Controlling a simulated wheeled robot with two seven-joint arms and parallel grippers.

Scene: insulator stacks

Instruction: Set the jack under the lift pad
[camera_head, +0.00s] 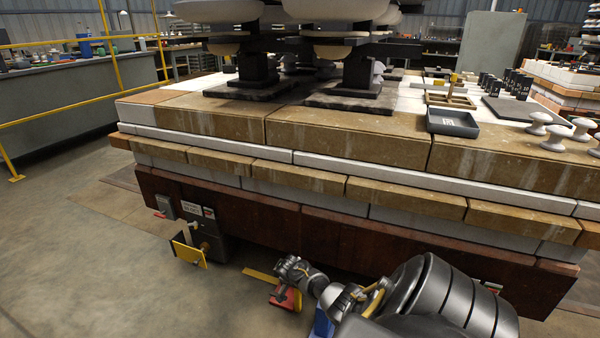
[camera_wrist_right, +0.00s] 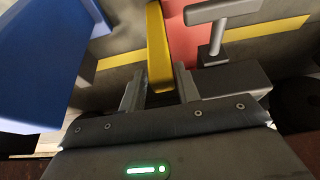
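The jack (camera_head: 288,298) is a small red body on the floor in front of the stack's dark red-brown base beam. In the right wrist view, the jack's red body (camera_wrist_right: 190,32) shows with a yellow bar and a grey T-shaped part. My right gripper (camera_wrist_right: 160,88) has its fingers close on both sides of the yellow bar and appears shut on it. In the head view, my right arm covers part of the jack. A dark fitting with a yellow plate (camera_head: 189,252) is at the beam's left; I cannot tell whether it is the lift pad. My left gripper is not in view.
A yellow floor strip (camera_head: 262,276) lies beside the jack. The layered stack (camera_head: 340,160) overhangs the floor. A yellow railing (camera_head: 80,118) is at the left; floor is open at the front left.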

